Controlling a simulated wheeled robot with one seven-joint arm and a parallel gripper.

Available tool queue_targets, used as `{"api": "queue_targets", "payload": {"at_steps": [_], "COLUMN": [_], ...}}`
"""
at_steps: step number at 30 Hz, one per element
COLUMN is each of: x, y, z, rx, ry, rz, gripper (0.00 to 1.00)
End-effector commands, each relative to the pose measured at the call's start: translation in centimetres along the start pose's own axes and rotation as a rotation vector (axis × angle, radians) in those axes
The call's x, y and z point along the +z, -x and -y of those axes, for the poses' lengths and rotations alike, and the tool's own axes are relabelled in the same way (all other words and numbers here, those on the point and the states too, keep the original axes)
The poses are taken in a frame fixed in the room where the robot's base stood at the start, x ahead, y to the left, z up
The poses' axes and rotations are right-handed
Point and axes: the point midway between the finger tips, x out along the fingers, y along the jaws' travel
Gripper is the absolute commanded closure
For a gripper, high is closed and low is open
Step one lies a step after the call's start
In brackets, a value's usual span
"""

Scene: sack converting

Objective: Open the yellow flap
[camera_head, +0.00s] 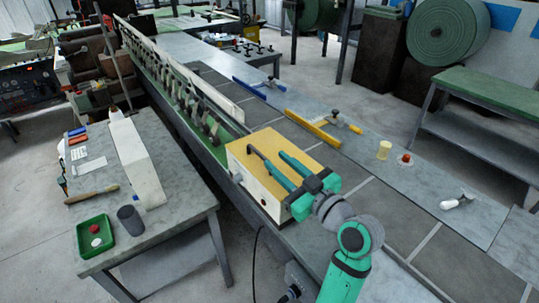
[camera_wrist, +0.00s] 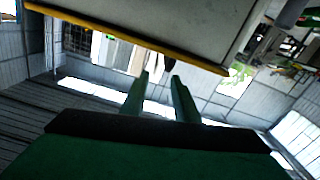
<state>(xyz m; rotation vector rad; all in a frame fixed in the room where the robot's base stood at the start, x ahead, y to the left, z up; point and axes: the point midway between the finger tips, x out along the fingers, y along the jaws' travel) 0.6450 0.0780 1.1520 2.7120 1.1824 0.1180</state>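The yellow flap (camera_head: 242,160) is the flat top of a pale box (camera_head: 258,190) standing on the long grey bench. It lies flat and looks closed. A dark bent bar (camera_head: 257,154), perhaps its handle, stands over it near its middle. My gripper (camera_head: 275,168) is over the flap, its fingers pointing to the upper left; I cannot tell whether they touch it. In the wrist view my gripper (camera_wrist: 159,77) has its two fingers apart with nothing clearly between them. A pale panel with a yellow edge (camera_wrist: 120,36) crosses above the fingertips, and a small dark piece shows just beyond them.
A green-framed machine rail (camera_head: 190,95) runs along the bench's left side. A side table (camera_head: 185,210) at left holds a green tray (camera_head: 95,236), a dark cup (camera_head: 130,220) and a white wedge-shaped object (camera_head: 137,165).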

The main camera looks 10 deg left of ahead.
Motion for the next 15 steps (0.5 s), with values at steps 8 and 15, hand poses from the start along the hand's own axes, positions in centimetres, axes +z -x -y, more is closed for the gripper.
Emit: {"api": "queue_targets", "payload": {"at_steps": [8, 15], "x": [0.0, 0.0], "y": [3.2, 3.6], "z": [-0.1, 0.0], "rx": [0.002, 0.0], "ry": [0.0, 0.0], "rz": [0.0, 0.0], "gripper": [0.72, 0.72]}}
